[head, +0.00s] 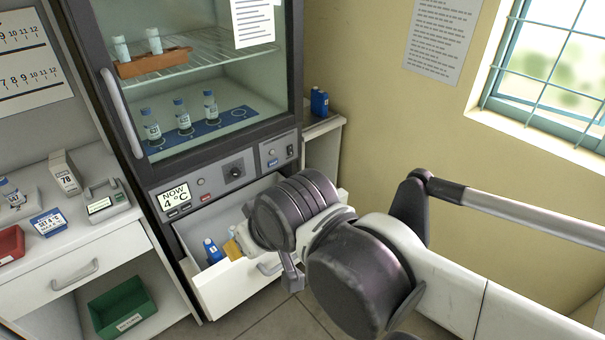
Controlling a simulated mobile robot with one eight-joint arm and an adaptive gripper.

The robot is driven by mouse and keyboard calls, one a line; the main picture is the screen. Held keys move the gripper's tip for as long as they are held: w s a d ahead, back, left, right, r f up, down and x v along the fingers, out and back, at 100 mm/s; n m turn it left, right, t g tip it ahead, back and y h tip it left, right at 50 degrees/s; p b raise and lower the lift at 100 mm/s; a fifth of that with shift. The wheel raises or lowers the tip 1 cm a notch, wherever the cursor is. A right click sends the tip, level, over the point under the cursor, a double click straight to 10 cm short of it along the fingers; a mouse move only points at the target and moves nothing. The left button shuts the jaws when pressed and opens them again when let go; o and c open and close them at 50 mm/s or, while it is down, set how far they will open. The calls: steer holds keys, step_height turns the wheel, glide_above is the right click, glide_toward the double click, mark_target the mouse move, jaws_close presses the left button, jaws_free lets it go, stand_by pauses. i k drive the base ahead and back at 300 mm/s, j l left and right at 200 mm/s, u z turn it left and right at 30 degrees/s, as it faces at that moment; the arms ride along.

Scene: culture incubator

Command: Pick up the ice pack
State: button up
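A blue pack with a darker cap, which looks like an ice pack (319,102), stands on the counter right of the incubator. A similar small blue pack (211,250) with a white number label stands in the open white drawer (238,290) under the incubator. A yellowish item (232,249) is beside it, partly hidden by my arm. My gripper (291,276) is mostly hidden behind my wrist, over the drawer's right part. Only a dark piece of it shows below. Whether it holds anything does not show.
The incubator (165,190) has a glass door, shut, with several vials inside and a 4 °C display. On the left bench are a red tray (10,245), a blue-white label box (48,222) and a grey device (107,203). A green bin (122,306) is below.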

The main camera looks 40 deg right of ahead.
mark_target(319, 98)
steer(key=i+l, duration=0.15)
steer(key=l, duration=0.25)
steer(key=i+l, duration=0.15)
steer(key=l, duration=0.2)
steer(key=i+l, duration=0.15)
steer(key=l, duration=0.25)
steer(key=i+l, duration=0.15)
steer(key=l, duration=0.25)
steer(key=i+l, duration=0.15)
steer(key=l, duration=0.25)
steer(key=i+l, duration=0.15)
steer(key=l, duration=0.2)
steer(key=l+z, duration=0.05)
